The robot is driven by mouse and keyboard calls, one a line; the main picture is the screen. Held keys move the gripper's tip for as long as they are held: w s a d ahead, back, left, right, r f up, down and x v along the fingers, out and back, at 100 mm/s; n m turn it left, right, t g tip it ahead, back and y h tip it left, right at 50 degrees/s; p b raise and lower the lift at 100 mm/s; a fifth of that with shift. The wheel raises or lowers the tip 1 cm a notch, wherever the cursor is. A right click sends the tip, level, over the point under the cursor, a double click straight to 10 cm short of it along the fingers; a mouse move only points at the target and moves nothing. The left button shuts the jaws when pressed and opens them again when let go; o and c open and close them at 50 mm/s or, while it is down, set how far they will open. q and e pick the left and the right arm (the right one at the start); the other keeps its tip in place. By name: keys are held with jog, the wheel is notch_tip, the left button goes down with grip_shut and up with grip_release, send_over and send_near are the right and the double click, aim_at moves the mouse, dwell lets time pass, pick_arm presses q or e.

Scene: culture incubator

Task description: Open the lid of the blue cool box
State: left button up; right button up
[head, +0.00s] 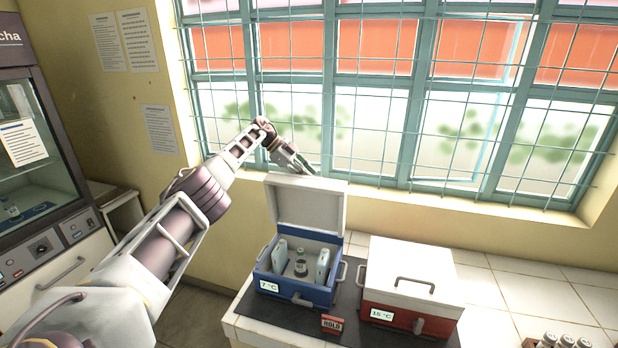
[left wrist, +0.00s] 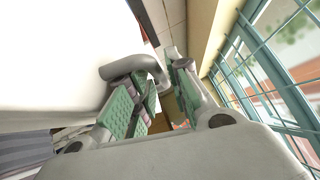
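The blue cool box (head: 318,290), labelled 7 °C, stands on a dark mat on the counter. Its white lid (head: 308,210) is raised about upright at the back, leaving the box open. Inside are a small dark bottle (head: 300,264) and pale upright packs (head: 322,266). My left gripper (head: 308,168) is at the lid's top edge, on the window side. In the left wrist view its green-padded fingers (left wrist: 163,88) are apart, with the lid's grey handle (left wrist: 130,66) close to the tips. I cannot tell whether they touch it. My right gripper is not in view.
A red cool box (head: 412,280), labelled 15 °C, stands shut just right of the blue one. A red HOLD sign (head: 332,324) is in front. The barred window (head: 390,120) is close behind my gripper. Small bottles (head: 566,341) stand at lower right. Counter tiles at right are clear.

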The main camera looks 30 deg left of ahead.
pick_arm(q)
jog(key=shift+v, duration=2.8)
jog(key=shift+a, duration=0.1)
